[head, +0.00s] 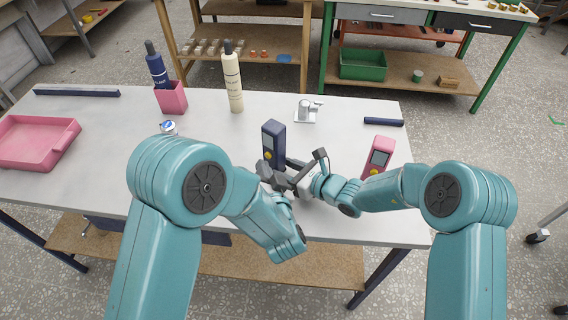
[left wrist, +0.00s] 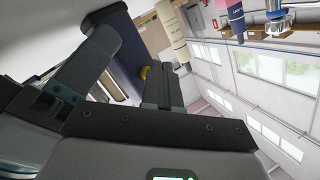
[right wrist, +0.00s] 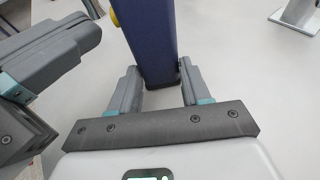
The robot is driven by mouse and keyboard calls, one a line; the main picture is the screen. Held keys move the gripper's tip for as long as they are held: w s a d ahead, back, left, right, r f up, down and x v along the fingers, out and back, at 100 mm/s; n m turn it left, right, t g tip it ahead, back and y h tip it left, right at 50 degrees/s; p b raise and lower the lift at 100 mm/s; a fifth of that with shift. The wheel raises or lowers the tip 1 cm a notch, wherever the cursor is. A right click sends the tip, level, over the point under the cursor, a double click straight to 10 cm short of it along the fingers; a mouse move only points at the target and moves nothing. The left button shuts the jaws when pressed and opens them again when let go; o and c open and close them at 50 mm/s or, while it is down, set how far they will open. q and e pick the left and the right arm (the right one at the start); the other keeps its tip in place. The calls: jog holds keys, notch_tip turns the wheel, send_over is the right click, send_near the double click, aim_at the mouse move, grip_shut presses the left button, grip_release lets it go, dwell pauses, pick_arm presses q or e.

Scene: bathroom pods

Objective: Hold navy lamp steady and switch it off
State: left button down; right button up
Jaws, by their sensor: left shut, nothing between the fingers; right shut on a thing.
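The navy lamp (head: 273,138) stands upright on the grey table, with a yellow button (head: 268,155) low on its side. My right gripper (head: 287,170) is shut on the lower part of the lamp. In the right wrist view the navy lamp (right wrist: 151,42) is between its two fingers. My left gripper (head: 266,174) is shut and empty, close beside the lamp's button side. In the left wrist view the yellow button (left wrist: 144,72) shows just beyond the fingers. I cannot tell whether they touch it. The lamp's foot is partly hidden by my grippers.
A pink device (head: 379,156) with a similar shape stands to the right, near my right arm. A cream bottle (head: 232,78), a pink cup (head: 171,98) with a navy bottle, and a silver fixture (head: 306,110) stand behind. A pink tray (head: 34,157) is at the left.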

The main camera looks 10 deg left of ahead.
pick_arm(q)
jog(key=shift+s+a, duration=0.4)
jog(key=shift+s, duration=0.5)
jog(key=shift+s+a, duration=0.45)
jog(key=shift+s, duration=0.45)
jog(key=shift+s+a, duration=0.4)
jog(key=shift+s, duration=0.5)
pick_arm(e)
jog(key=o, duration=1)
jog(key=shift+c, duration=0.2)
jog(key=shift+d, duration=0.1)
